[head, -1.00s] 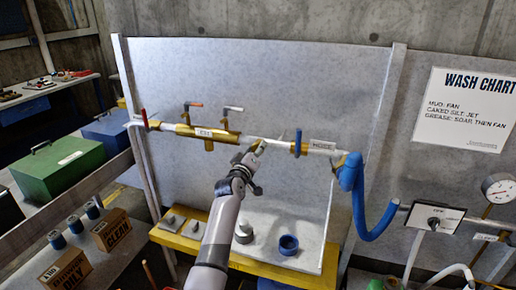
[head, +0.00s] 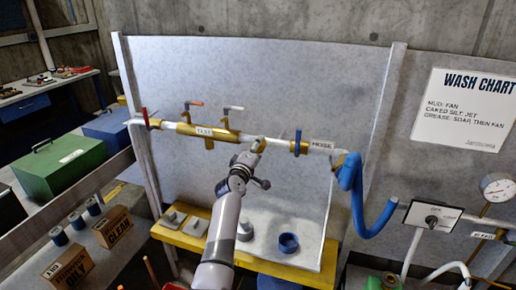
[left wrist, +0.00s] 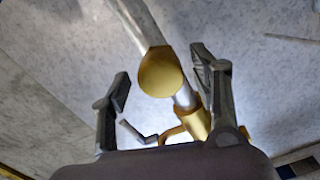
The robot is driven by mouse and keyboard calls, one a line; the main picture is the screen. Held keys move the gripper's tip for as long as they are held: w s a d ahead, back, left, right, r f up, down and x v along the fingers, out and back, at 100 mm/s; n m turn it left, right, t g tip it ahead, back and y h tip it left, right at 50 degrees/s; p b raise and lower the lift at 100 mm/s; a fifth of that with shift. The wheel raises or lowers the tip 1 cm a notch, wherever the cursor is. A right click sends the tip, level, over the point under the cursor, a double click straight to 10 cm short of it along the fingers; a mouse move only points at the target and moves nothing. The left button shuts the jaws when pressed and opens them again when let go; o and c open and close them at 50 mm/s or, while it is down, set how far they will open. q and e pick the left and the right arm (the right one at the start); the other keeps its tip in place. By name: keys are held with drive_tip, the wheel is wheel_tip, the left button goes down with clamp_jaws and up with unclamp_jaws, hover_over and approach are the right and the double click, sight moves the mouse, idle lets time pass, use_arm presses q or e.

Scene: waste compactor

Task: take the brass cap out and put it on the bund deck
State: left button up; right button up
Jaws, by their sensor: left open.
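The brass cap (left wrist: 160,73) shows in the left wrist view as a round gold face in line with the pale pipe. My left gripper (left wrist: 162,82) is open, with one finger on each side of the cap and visible gaps between. In the head view my left gripper (head: 252,158) is at the pipe run, just below a small brass piece (head: 259,144), probably the cap; the gripper partly hides it. The yellow-edged deck (head: 172,239) below the splash panel looks like the bund deck. My right gripper is not in view.
On the deck stand a grey round piece (head: 245,230), a blue ring (head: 288,243) and small grey blocks (head: 195,227). A brass valve section (head: 205,131) is left of the gripper. A blue hose (head: 352,185) hangs at right. The deck's front middle is partly hidden by my arm.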

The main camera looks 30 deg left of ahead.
use_arm(q)
drive_tip(key=shift+c, duration=0.4)
drive_tip(key=m, duration=2)
drive_tip(key=shift+f+m+p, duration=0.1)
drive_tip(key=shift+m+p, duration=0.2)
drive_tip(key=shift+m, duration=0.1)
drive_tip(key=shift+c, duration=0.3)
